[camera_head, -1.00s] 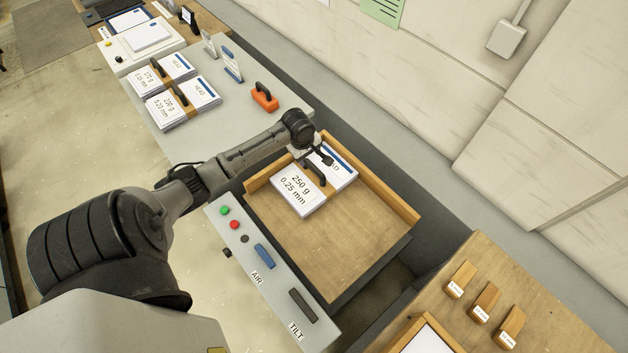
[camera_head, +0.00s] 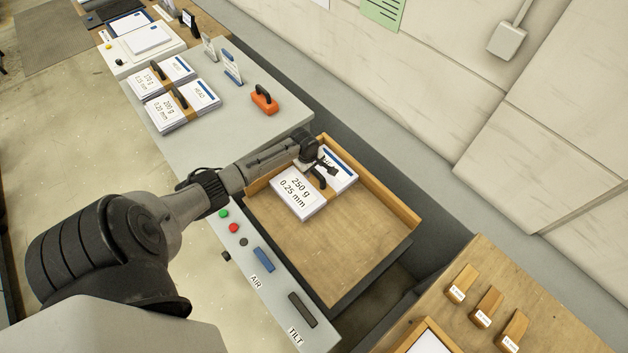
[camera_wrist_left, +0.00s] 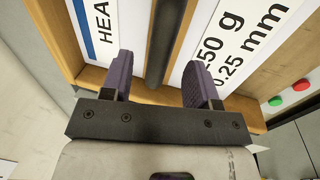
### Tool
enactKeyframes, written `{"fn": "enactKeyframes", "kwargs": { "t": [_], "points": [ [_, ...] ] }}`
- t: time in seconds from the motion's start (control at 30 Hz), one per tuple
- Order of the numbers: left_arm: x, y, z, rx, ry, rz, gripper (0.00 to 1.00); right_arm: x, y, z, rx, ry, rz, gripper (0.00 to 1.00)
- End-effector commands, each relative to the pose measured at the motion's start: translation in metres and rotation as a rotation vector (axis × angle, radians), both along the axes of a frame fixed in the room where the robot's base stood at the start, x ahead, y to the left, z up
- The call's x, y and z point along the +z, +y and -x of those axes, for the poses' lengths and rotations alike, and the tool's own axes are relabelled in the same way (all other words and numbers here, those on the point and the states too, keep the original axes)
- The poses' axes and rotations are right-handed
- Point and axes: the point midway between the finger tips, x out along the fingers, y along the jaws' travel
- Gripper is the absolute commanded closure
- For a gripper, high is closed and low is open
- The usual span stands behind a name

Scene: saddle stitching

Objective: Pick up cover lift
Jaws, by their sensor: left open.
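The cover lift is a white paper stack (camera_head: 298,190) marked "250 g 0.25 mm", with a "HEAD" end carrying a blue stripe. A wooden strap with a dark handle (camera_head: 318,180) crosses its middle. It lies in the upper corner of a wooden tray (camera_head: 350,255). My left gripper (camera_head: 325,166) is over the handle. In the left wrist view my left gripper (camera_wrist_left: 160,84) is open, with one finger on each side of the dark handle bar (camera_wrist_left: 166,35), apart from it. The depth of the fingers against the bar is unclear. My right gripper is not in view.
The tray has raised wooden walls (camera_head: 385,195) close to the stack. A control panel (camera_head: 275,285) with buttons edges it. Two similar handled stacks (camera_head: 165,110) and an orange-based handle tool (camera_head: 264,103) stand on the grey table. The tray's lower part is clear.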

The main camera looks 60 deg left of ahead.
Motion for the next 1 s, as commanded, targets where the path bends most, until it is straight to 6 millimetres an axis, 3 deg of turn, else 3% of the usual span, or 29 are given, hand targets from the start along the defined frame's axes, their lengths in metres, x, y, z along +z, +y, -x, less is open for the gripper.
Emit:
{"fn": "enactKeyframes", "kwargs": {
  "t": [0.23,0.6,1.0],
  "points": [
    [-0.027,0.001,-0.006,0.001,0.0,0.001,0.45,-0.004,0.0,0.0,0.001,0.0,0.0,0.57],
    [-0.032,0.002,-0.007,-0.002,-0.001,-0.001,0.45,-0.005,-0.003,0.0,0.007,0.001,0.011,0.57],
    [-0.032,0.002,-0.007,-0.001,0.0,0.0,0.84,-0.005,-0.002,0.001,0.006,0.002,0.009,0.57]
  ]
}}
